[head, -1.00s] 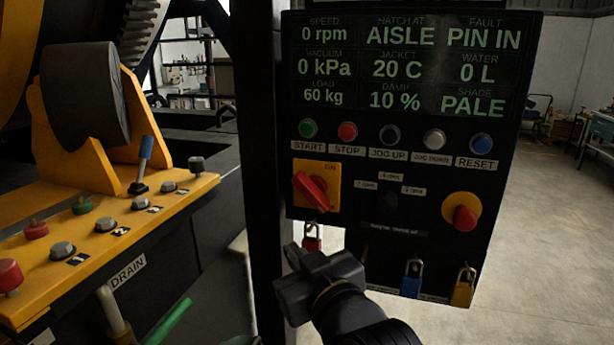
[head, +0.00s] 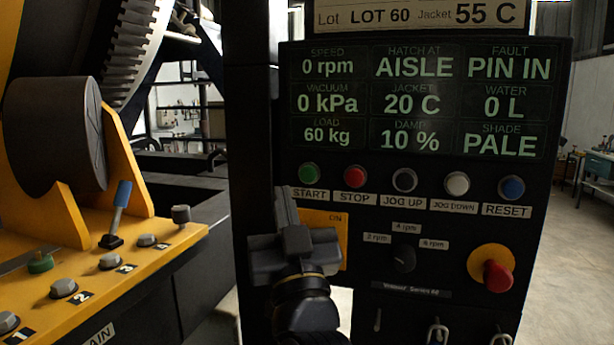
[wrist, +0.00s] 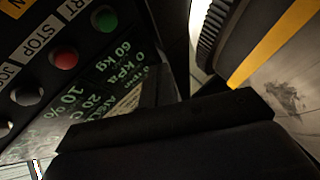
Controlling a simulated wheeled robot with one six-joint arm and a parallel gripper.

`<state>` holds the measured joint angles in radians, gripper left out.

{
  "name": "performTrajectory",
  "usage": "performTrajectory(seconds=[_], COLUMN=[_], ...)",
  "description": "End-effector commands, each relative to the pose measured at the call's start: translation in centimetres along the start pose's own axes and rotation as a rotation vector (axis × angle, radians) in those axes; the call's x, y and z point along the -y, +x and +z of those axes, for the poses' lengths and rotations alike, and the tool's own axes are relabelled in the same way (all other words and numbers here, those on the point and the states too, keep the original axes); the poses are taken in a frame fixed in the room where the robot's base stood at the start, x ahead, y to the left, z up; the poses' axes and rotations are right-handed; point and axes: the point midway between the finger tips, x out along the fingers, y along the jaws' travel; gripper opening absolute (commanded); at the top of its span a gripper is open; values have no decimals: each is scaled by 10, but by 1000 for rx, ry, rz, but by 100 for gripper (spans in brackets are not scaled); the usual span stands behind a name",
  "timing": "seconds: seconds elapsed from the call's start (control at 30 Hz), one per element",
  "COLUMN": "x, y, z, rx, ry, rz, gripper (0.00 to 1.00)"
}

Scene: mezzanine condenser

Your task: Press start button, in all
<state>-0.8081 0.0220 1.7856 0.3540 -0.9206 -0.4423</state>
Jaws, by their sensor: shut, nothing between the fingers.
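The green START button (head: 309,173) is at the left end of the button row on the black control panel (head: 450,235). Its label is just below it. My gripper (head: 284,192) is shut and empty, pointing up in front of the panel's left edge. Its tip is just below and left of the START button in the head view; I cannot tell the gap in depth. In the wrist view, the green START button (wrist: 104,18) is at the upper left, clear of the dark gripper (wrist: 165,118); no contact shows.
Beside START are the red STOP button (head: 355,176), JOG UP (head: 404,180), JOG DOWN (head: 457,184) and blue RESET (head: 511,187). A red emergency knob (head: 497,276) is lower right. The display (head: 415,100) reads PIN IN under FAULT. A yellow lever console (head: 120,270) stands left.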

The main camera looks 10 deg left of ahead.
Motion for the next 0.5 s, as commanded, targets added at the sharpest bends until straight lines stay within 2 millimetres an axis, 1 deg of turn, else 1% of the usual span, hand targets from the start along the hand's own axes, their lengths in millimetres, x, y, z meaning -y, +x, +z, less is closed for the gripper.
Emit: performTrajectory(seconds=[0.13, 0.23, 0.5], x=[-2, -6, -25], y=[3, 8, 36], z=[2, 5, 23], rx=[1, 2, 3], ry=[-1, -3, -3], rz=[0, 1, 1], gripper=[0, 0, 0])
